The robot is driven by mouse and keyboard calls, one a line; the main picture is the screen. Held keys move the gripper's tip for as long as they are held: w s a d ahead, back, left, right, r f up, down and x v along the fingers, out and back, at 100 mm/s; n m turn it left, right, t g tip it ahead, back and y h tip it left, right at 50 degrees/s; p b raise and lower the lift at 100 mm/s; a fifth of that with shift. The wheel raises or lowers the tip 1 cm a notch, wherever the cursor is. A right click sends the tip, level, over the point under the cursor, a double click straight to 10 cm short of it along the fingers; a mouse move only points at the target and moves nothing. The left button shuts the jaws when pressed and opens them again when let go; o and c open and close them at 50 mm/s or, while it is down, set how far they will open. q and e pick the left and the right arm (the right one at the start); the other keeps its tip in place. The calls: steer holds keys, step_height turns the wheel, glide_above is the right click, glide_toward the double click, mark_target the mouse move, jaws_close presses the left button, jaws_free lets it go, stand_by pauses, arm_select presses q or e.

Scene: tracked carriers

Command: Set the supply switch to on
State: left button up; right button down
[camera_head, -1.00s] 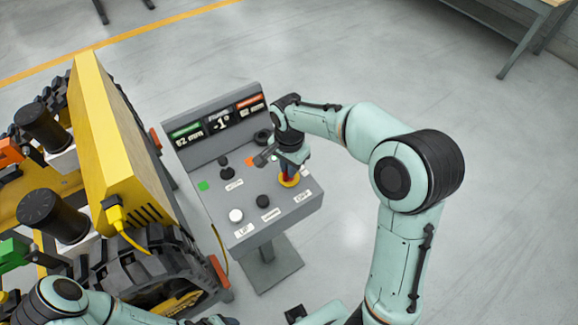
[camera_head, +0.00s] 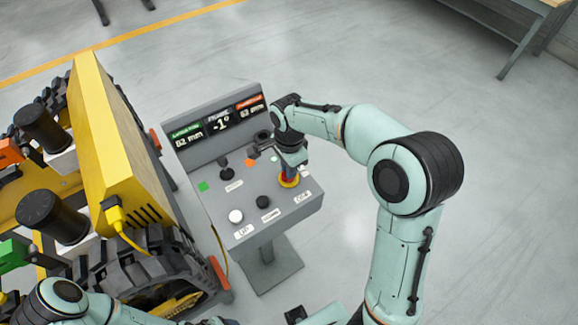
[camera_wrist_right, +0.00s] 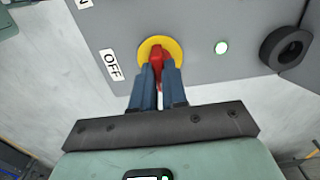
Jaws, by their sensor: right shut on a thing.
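The supply switch is a red handle on a yellow disc (camera_head: 290,183) at the right side of the grey control panel. In the right wrist view the red handle (camera_wrist_right: 157,60) sits between the blue fingertips, in front of the yellow disc (camera_wrist_right: 175,46). My right gripper (camera_wrist_right: 159,82) is shut on this handle. An OFF label (camera_wrist_right: 112,65) lies left of the disc, and part of another label (camera_wrist_right: 83,4) shows at the top edge. I cannot tell which position the handle is in. My left arm is low at the left; its gripper is barely visible at the bottom edge.
A lit lamp (camera_wrist_right: 221,47) is near the switch. A yellow tracked machine (camera_head: 118,150) stands close at left.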

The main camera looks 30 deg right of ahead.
steer(key=c, duration=1.2)
jaws_free()
steer(key=shift+o, duration=0.2)
arm_select(q)
steer(key=shift+w+r+p, duration=0.85)
steer(key=shift+w+r, duration=0.05)
steer(key=shift+r, duration=0.25)
arm_select(e)
step_height(320, 180, up, 13)
steer(key=shift+r, duration=0.2)
